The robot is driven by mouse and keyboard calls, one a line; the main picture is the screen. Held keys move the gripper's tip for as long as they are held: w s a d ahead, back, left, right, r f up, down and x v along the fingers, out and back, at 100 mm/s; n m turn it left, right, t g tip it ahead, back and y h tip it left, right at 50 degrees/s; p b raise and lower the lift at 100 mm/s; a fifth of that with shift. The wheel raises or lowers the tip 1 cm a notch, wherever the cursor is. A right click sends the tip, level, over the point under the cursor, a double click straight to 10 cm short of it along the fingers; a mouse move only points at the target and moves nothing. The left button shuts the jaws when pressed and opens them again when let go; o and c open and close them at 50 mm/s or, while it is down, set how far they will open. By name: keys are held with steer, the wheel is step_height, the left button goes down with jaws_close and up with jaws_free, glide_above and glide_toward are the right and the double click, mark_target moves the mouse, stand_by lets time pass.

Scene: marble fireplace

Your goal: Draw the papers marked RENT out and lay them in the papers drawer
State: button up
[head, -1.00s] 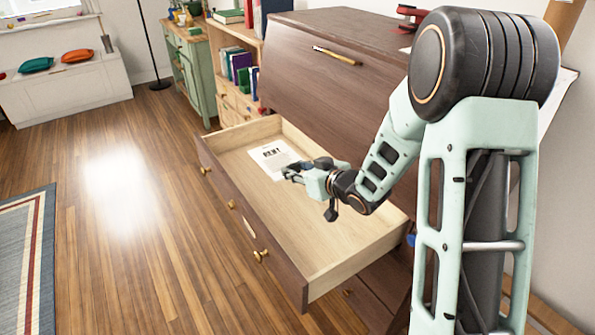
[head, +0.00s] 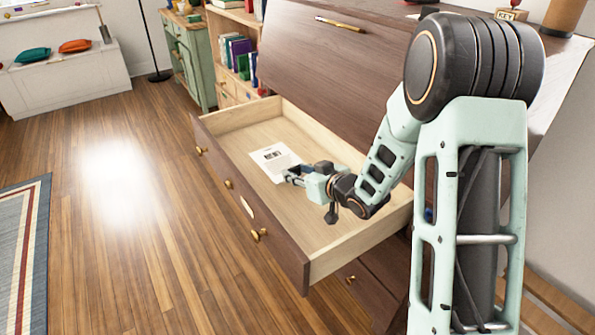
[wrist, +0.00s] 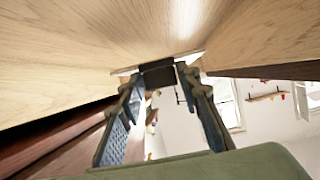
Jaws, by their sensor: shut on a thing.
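The papers (head: 275,160) are a white sheet or thin stack with dark print, too small to read surely. They are at the open wooden drawer (head: 325,265), over its pale floor; I cannot tell whether they touch it. My gripper (head: 291,175) is shut on their near edge. In the wrist view my gripper (wrist: 158,75) has its fingers closing in on a dark block, with a white edge of the papers (wrist: 126,71) beside it. Most of the papers are hidden there.
The drawer's front has brass knobs (head: 259,235). The dark wooden cabinet (head: 330,65) rises behind it. A small red object labelled KEY (head: 511,12) stands on top. A bookcase (head: 238,52) and a green cabinet (head: 187,58) stand beyond.

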mark_target(298, 196)
steer(key=shift+f+b, duration=2.1)
steer(key=shift+f, duration=0.75)
steer(key=o, duration=1.3)
step_height(298, 196, up, 8)
steer(key=p, duration=0.6)
